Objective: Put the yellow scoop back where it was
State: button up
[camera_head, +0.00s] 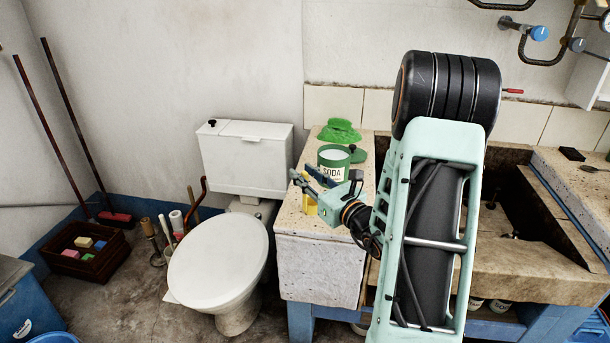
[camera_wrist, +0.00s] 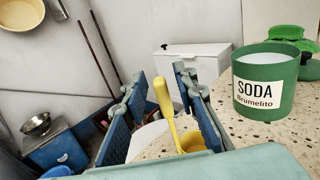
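The yellow scoop (camera_wrist: 166,104) shows in the wrist view, its handle pointing up between my fingers and its wider end low beside the right finger. In the head view, a small part of the scoop (camera_head: 308,202) shows below my gripper (camera_head: 308,177), at the left part of the speckled counter. My gripper (camera_wrist: 161,80) is open, with gaps on both sides of the handle. I cannot tell whether the scoop touches the counter. The green SODA tin (camera_head: 333,162) stands upright and open just behind my gripper; the tin (camera_wrist: 265,82) holds white contents.
The speckled counter (camera_head: 295,220) has its edge beside the toilet (camera_head: 218,262). A green lid (camera_head: 358,155) lies by the tin, and a green cloth-like heap (camera_head: 339,131) lies behind it. Stone basins lie right of my arm. A crate (camera_head: 87,262) with coloured blocks stands far left.

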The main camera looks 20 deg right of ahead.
jog(key=shift+r, duration=0.15)
jog(key=shift+s+d, duration=0.1)
jog(key=shift+s, duration=0.15)
jog(key=s+d, duration=0.2)
jog(key=s, duration=0.9)
jog(key=shift+s, duration=0.15)
